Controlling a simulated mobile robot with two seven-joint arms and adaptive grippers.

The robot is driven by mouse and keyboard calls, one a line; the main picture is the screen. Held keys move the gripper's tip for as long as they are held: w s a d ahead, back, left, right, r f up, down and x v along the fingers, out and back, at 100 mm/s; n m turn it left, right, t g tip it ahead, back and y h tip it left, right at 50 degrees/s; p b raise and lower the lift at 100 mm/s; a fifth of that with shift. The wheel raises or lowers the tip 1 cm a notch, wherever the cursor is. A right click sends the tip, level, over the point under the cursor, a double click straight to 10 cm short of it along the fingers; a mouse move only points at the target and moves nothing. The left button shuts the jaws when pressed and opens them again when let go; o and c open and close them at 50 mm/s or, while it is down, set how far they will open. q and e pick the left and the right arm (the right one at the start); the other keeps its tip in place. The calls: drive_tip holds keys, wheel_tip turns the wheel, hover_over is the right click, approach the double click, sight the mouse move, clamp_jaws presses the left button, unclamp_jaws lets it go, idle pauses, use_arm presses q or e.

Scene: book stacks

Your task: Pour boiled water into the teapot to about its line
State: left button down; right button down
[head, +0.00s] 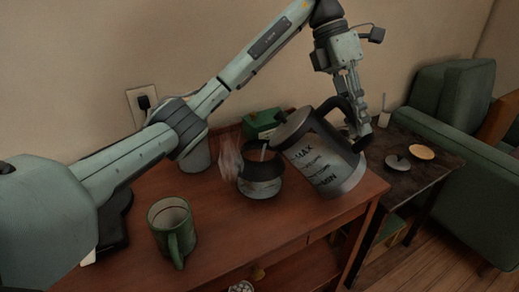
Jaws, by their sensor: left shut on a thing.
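My left gripper (358,132) is shut on the dark handle of a grey kettle (322,160) marked MAX and MIN. The kettle is tilted to the left, its spout end at the rim of an open, lidless teapot (262,186). The teapot stands upright on the wooden table, dark with a grey band. A thin pale streak shows at its mouth, and whitish steam hangs at its left side. The water level and any line inside cannot be made out. My right gripper is not in view.
A green mug (170,232) stands at the table's (225,240) front left. A green box (262,124) and a grey canister (196,158) are behind. A dark side table (440,172) holds a small lid (398,162) and a round wooden dish (421,152). A green armchair (462,110) is at right.

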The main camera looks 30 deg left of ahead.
use_arm(q)
drive_tip(key=shift+s+a+r+h, duration=0.1)
drive_tip(key=shift+a+r+h, duration=0.2)
drive_tip(key=shift+r, duration=0.2)
drive_tip(key=shift+a+r+h, duration=0.15)
drive_tip(key=shift+r+h, duration=0.15)
drive_tip(key=shift+r, duration=0.2)
idle(2.5)
drive_tip(key=shift+a+r, duration=0.1)
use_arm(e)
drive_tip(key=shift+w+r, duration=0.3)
use_arm(q)
drive_tip(key=shift+r, duration=0.1)
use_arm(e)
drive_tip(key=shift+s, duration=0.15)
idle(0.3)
use_arm(q)
drive_tip(key=shift+a+r, duration=0.1)
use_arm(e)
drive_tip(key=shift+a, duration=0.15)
use_arm(q)
drive_tip(key=shift+s+a+r+h, duration=0.1)
drive_tip(key=shift+a+r+h, duration=0.2)
drive_tip(key=shift+h, duration=0.2)
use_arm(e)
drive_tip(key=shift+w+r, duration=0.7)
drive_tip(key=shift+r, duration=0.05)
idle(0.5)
